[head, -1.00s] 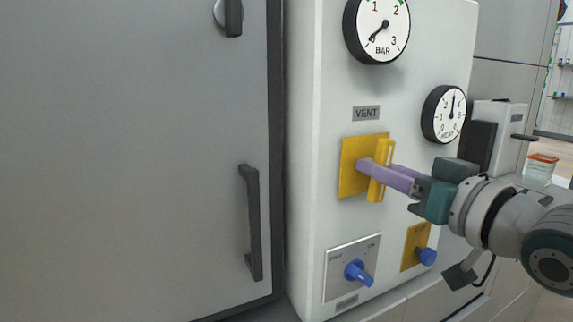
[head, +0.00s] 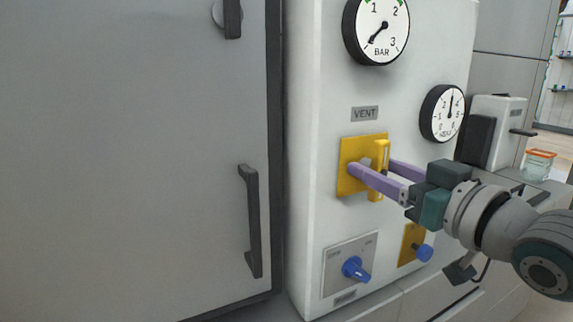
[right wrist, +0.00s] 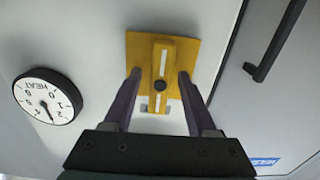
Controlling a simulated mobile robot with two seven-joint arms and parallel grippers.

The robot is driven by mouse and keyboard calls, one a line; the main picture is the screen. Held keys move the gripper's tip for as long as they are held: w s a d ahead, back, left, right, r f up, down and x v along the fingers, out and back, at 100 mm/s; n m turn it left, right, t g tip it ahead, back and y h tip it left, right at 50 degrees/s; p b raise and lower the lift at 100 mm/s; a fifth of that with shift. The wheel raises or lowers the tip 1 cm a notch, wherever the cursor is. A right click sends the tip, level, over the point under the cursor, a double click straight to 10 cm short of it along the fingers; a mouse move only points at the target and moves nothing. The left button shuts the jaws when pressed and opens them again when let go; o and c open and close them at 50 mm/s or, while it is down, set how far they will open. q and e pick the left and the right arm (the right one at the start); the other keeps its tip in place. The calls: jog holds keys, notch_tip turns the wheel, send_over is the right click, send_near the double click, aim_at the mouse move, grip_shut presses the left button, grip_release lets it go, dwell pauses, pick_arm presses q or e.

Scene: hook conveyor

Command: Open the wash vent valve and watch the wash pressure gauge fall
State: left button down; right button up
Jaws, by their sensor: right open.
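The yellow vent valve handle (head: 382,158) stands upright on its yellow plate (head: 349,182), under the VENT label (head: 365,113). My right gripper (head: 373,167) is open, with one purple finger on each side of the handle. In the right wrist view the handle (right wrist: 164,60) lies between the open fingers (right wrist: 159,77), with a gap on both sides. The BAR gauge (head: 378,28) above has its needle pointing down-left, at the low end of its scale; its top is cut off. My left gripper is out of view.
A HEAT gauge (head: 442,114) is right of the valve; it also shows in the right wrist view (right wrist: 48,101). Below are a blue knob (head: 355,269) and a smaller blue knob (head: 424,253) on a yellow plate. A grey door with a dark handle (head: 253,222) fills the left.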

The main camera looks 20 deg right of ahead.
jog(key=s, duration=1)
jog(key=shift+d, duration=0.4)
jog(key=s+a+f+g+p, duration=0.5)
jog(key=s+a+f+g, duration=0.1)
jog(key=a+g, duration=0.15)
jog(key=s+a+n+g+h+p, duration=0.1)
jog(key=s+a+g+p, duration=0.25)
jog(key=s+g, duration=0.55)
notch_tip(320, 180, up, 38)
jog(key=s+t+p, duration=0.1)
jog(key=t+p, duration=0.1)
jog(key=p, duration=3.5)
jog(key=shift+s, duration=0.35)
